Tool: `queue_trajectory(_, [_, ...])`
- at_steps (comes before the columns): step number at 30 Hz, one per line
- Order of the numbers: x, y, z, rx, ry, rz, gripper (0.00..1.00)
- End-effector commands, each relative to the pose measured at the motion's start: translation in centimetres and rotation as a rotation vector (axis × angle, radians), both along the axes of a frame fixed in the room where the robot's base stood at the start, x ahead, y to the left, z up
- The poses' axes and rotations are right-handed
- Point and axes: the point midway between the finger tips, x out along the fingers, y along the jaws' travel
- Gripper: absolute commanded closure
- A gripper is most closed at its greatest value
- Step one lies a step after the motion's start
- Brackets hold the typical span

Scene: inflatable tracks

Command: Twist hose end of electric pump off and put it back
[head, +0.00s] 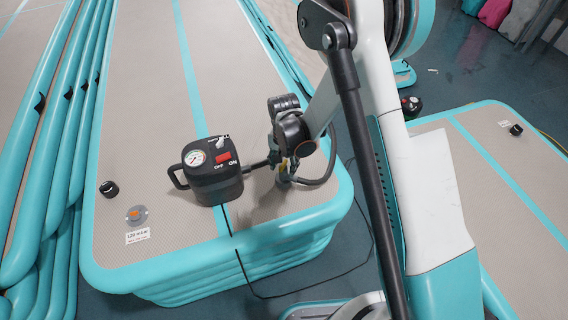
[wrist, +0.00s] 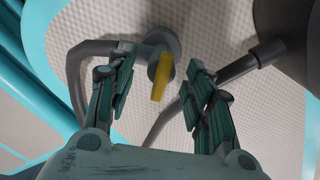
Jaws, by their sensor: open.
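The electric pump (head: 212,178) is a black box with a round gauge, a red switch and a side handle. It stands on a stacked inflatable track. A dark hose (head: 318,181) curves beside my gripper (head: 286,172) in the head view. In the wrist view the grey hose (wrist: 77,85) bends toward a round grey hose end (wrist: 165,46) with a yellow tab (wrist: 161,76). My gripper (wrist: 160,72) is open, with one finger on each side of the yellow tab. In the head view my arm hides part of the hose end.
The inflatable track (head: 140,190) has a turquoise rim, with a black cap (head: 109,189) and a round valve (head: 136,213) on top. A black cable (head: 238,262) hangs over its front edge. More tracks lie left and right (head: 490,150). Floor shows between them.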

Motion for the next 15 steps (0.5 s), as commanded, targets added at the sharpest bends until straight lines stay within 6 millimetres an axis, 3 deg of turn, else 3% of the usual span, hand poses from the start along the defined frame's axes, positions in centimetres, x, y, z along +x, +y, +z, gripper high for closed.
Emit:
queue_trajectory(7, [0.0, 0.0, 1.8, 0.0, 0.0, 0.0, 0.53])
queue_trajectory(15, [0.0, 0.0, 6.8, 0.0, 0.0, 0.0, 0.53])
